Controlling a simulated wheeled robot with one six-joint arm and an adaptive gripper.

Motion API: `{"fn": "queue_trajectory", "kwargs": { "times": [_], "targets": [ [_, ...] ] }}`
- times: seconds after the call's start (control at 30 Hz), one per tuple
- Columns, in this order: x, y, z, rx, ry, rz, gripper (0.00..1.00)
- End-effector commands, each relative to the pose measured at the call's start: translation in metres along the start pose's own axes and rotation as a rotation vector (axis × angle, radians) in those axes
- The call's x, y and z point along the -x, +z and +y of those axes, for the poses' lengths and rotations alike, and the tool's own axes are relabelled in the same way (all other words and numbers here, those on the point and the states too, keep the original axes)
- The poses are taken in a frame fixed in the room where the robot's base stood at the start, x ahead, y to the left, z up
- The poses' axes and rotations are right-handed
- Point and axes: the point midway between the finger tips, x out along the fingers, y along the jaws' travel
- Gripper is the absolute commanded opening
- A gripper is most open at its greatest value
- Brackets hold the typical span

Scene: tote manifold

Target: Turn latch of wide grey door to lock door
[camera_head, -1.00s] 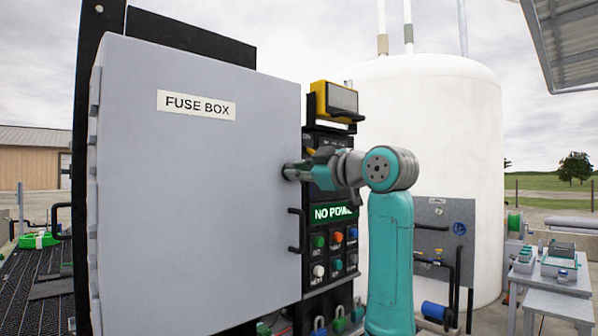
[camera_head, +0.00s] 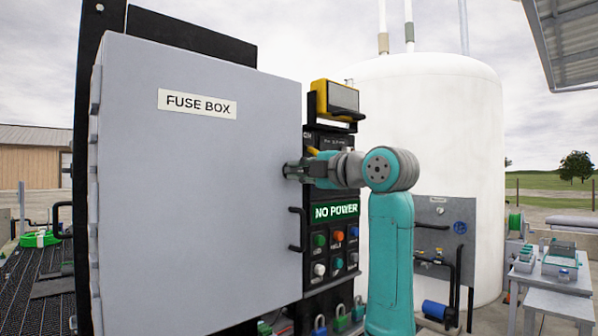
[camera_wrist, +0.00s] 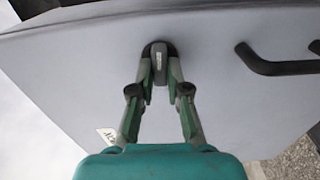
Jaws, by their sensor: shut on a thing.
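The wide grey door (camera_head: 195,210) of the fuse box is shut and fills the left half of the head view, with a "FUSE BOX" label (camera_head: 197,103). Its latch (camera_wrist: 159,62) is a small dark grey knob near the door's edge in the wrist view. My gripper (camera_wrist: 160,78) has its two fingers on either side of the latch and is shut on it. In the head view my gripper (camera_head: 292,171) meets the door's right edge at mid height, and its fingers hide most of the latch there.
A black door handle (camera_head: 297,230) sits below the latch; it also shows in the wrist view (camera_wrist: 275,66). A white tank (camera_head: 450,130) is behind my arm.

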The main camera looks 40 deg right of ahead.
Motion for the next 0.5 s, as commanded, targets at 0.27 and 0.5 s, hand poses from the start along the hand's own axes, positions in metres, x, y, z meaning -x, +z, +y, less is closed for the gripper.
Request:
{"fn": "queue_trajectory", "kwargs": {
  "times": [0.27,0.5],
  "targets": [
    [-0.0003,-0.0004,-0.001,0.062,-0.002,0.001,0.0],
    [-0.0003,-0.0004,-0.0012,0.07,-0.002,0.002,0.0]
  ]
}}
